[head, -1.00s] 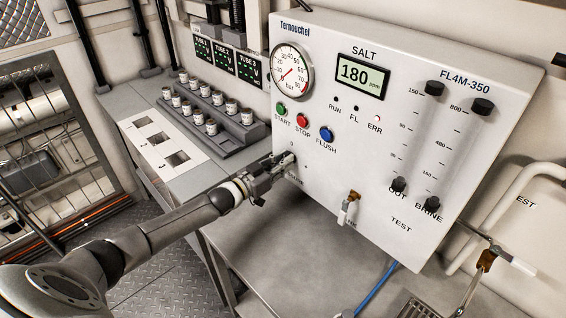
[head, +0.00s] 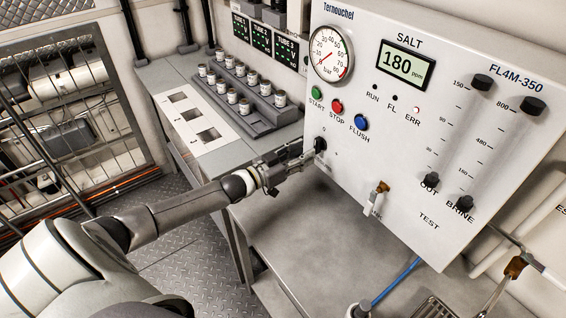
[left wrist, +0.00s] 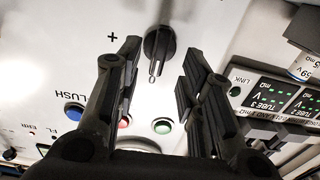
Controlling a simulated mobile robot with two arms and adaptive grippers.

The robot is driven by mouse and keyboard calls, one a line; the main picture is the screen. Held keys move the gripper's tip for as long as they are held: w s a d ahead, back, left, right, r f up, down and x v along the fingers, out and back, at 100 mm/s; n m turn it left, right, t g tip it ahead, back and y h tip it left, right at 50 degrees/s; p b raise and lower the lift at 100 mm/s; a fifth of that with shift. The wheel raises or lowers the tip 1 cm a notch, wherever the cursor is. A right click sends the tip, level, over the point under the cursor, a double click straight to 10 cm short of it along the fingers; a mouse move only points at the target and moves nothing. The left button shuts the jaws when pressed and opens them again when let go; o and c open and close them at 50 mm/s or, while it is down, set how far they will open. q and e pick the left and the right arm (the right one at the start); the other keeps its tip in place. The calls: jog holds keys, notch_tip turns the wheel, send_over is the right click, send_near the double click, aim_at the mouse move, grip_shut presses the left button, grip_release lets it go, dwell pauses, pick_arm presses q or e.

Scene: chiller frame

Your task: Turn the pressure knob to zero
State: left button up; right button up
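The black pressure knob (head: 320,144) is on the white panel (head: 450,35), below the green start button (head: 317,92). In the left wrist view, the knob (left wrist: 158,42) is just beyond the fingertips and in line with the gap between them. A plus mark (left wrist: 112,37) is printed beside it. My left gripper (head: 305,153) is in front of the knob; the left wrist view shows its fingers (left wrist: 160,62) open and empty. The round bar gauge (head: 331,54) has a red needle, too small to read surely. My right gripper is not in view.
A red stop button (head: 337,106) and a blue flush button (head: 361,122) sit above and right of the knob. A small valve (head: 376,198) sticks out lower right. A grey rack (head: 262,113) with jars stands left of the panel. The steel bench below is mostly clear.

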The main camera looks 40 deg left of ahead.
pick_arm(q)
jog(key=v, duration=0.7)
jog(key=shift+s, duration=0.2)
